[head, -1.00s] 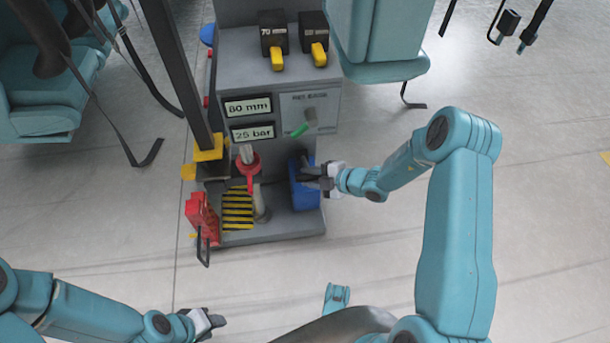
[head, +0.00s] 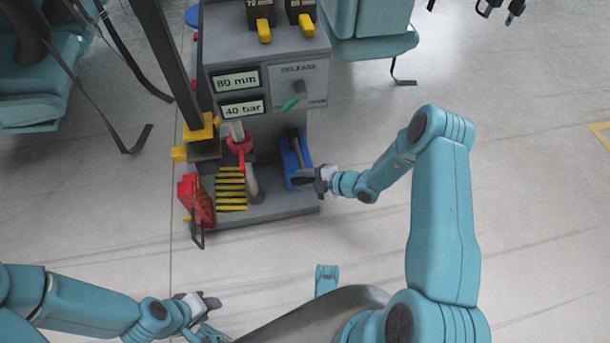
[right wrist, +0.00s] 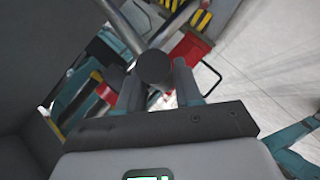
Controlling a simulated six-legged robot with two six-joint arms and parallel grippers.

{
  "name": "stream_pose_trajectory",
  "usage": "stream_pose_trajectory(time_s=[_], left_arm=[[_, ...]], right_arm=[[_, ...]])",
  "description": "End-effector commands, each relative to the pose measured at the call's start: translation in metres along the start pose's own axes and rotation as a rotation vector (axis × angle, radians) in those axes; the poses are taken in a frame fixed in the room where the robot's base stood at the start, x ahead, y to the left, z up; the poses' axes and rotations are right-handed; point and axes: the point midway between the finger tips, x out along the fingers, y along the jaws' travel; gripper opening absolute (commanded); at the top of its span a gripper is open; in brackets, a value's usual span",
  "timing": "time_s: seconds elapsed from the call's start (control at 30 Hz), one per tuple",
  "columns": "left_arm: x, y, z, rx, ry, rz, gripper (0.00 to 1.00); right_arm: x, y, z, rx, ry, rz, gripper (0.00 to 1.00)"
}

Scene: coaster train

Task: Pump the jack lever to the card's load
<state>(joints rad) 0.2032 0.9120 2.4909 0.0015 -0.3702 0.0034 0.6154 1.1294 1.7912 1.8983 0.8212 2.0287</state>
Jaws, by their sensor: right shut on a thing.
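The jack unit is a grey stand. A dark lever (head: 294,146) rises beside a blue block (head: 290,165) at its lower right. My right gripper (head: 318,180) is shut on the lever's end at the blue block. In the right wrist view the lever's round dark end (right wrist: 155,68) sits between the two fingers. The upper display (head: 236,81) reads 80 mm and the lower display (head: 242,108) reads 40 bar. My left gripper (head: 208,302) is low at the left, away from the stand; its jaw opening is unclear. I cannot make out a load card.
A red jack-like part (head: 240,146), a yellow-black striped plate (head: 231,188) and a red box (head: 195,198) are at the base. Clear floor lies to the right.

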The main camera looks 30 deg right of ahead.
Motion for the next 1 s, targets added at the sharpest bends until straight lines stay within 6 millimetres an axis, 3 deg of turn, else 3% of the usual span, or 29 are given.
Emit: stream_pose_trajectory(time_s=[0.37,0.4,0.43,0.77,0.87,1.0], left_arm=[[0.001,0.000,0.000,0.000,0.000,0.000,0.39],[0.001,0.000,0.000,0.000,0.000,0.000,0.39],[0.001,0.000,0.000,0.000,0.000,0.000,0.39],[-0.002,0.001,0.001,-0.001,-0.003,0.000,0.39],[-0.009,0.003,0.004,-0.003,-0.014,0.000,0.39],[-0.023,0.009,0.009,-0.001,-0.032,0.000,0.39]], right_arm=[[0.001,-0.001,0.005,0.008,-0.015,-0.001,0.00],[0.001,-0.001,0.005,0.007,-0.015,-0.001,0.47],[0.001,-0.001,0.004,0.006,-0.014,-0.001,0.50],[-0.004,0.001,0.002,0.003,-0.010,0.001,0.50],[-0.018,0.003,0.001,0.004,-0.011,0.002,0.50],[-0.052,0.005,0.001,0.005,-0.014,0.002,0.50]])
